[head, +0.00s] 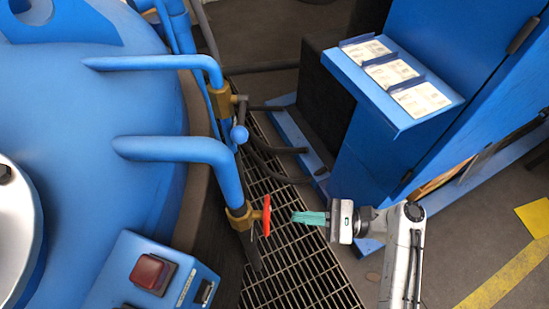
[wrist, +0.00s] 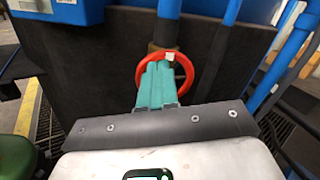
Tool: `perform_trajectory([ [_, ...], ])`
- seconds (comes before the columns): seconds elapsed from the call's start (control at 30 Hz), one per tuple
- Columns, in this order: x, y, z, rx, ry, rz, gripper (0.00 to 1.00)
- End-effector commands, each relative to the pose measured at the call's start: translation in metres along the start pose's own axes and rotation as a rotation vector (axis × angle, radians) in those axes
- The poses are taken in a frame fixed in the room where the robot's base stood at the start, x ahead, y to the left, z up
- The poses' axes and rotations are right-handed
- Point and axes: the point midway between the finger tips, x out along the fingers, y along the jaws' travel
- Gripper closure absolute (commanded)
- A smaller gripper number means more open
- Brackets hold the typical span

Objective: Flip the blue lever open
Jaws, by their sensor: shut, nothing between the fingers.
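The blue lever (head: 239,134) with a round knob is by the brass valve on the upper blue pipe in the head view. I cannot make it out in the wrist view. My gripper (head: 295,217) has teal fingers pressed together with nothing between them. It is below and to the right of the lever, apart from it, and points left at a red handwheel (head: 266,215) on the lower pipe. In the wrist view the fingers (wrist: 156,66) overlap the red handwheel (wrist: 184,66); I cannot tell whether they touch it.
A large blue furnace lid (head: 80,130) fills the left. A control box with a red button (head: 152,272) is at the lower left. A blue cabinet with a sloped panel (head: 385,85) stands at the upper right. Black hoses (head: 280,150) run over the floor grating (head: 290,275).

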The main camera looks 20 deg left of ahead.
Motion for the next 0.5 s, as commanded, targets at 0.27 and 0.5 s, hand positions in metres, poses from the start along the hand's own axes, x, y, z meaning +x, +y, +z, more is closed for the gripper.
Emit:
perform_trajectory([
  [0.27,0.018,-0.066,0.037,0.273,-0.420,-0.029,1.00],
  [0.5,0.017,-0.084,0.053,0.348,-0.536,-0.020,1.00],
])
